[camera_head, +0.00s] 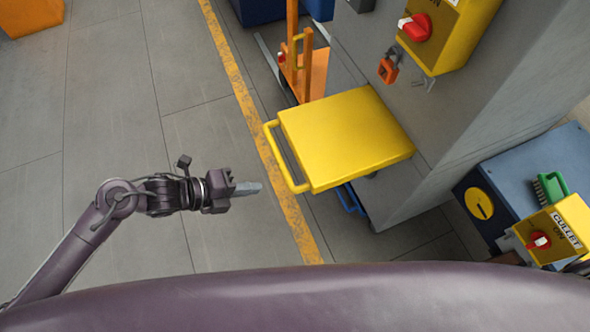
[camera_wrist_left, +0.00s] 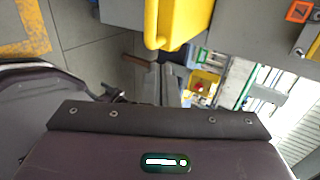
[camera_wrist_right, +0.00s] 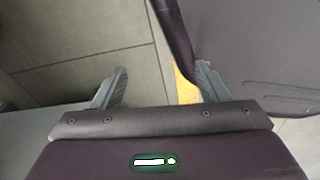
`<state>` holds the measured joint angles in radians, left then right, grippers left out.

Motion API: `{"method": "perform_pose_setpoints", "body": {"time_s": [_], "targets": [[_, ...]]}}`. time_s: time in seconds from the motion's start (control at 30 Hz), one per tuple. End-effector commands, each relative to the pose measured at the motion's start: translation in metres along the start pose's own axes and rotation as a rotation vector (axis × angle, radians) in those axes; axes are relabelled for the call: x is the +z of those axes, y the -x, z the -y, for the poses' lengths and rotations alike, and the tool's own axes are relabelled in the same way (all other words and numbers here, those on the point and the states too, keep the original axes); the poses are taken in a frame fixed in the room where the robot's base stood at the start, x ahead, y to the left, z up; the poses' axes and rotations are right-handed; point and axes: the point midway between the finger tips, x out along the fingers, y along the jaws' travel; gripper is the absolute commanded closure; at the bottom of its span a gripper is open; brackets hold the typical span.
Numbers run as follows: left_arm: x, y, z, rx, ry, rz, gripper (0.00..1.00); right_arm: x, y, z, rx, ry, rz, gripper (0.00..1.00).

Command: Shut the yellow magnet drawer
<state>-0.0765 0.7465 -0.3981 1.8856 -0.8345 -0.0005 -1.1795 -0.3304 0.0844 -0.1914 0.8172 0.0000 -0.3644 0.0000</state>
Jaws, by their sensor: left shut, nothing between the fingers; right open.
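The yellow magnet drawer (camera_head: 345,138) juts out to the left from the grey housing (camera_head: 470,130), with its yellow bar handle (camera_head: 284,160) on the left end. Its yellow body also shows at the top of the left wrist view (camera_wrist_left: 190,18). My left gripper (camera_head: 248,188) is shut and empty, left of the handle and pointing toward it, with a visible gap in the picture. Its fingers (camera_wrist_left: 170,82) show together in the left wrist view. My right gripper (camera_wrist_right: 160,84) is open and empty over the floor; the head view does not show it.
An orange cart (camera_head: 312,75) stands behind the drawer. A yellow switch box (camera_head: 447,35) with a red knob and an orange padlock (camera_head: 388,70) are on the housing. A blue cabinet (camera_head: 530,170) stands at right.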

Motion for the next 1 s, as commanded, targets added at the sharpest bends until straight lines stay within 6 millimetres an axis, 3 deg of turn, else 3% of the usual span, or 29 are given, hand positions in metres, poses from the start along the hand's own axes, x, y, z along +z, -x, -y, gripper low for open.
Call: {"method": "perform_pose_setpoints", "body": {"time_s": [0.43,0.5,0.7,1.0], "targets": [[0.001,-0.092,0.002,-0.005,0.006,0.002,1.0,-0.002,0.0,0.0,0.0,0.0,-0.002,0.32],[0.001,-0.101,0.01,-0.006,0.006,0.002,1.0,0.0,0.002,0.0,0.0,0.0,-0.002,0.32],[0.002,-0.119,0.019,-0.002,0.005,0.004,1.0,0.011,0.001,0.0,0.0,0.0,0.01,0.32],[0.002,-0.124,0.021,-0.001,0.004,0.004,1.0,0.012,0.001,0.0,0.0,0.0,0.004,0.32]]}}
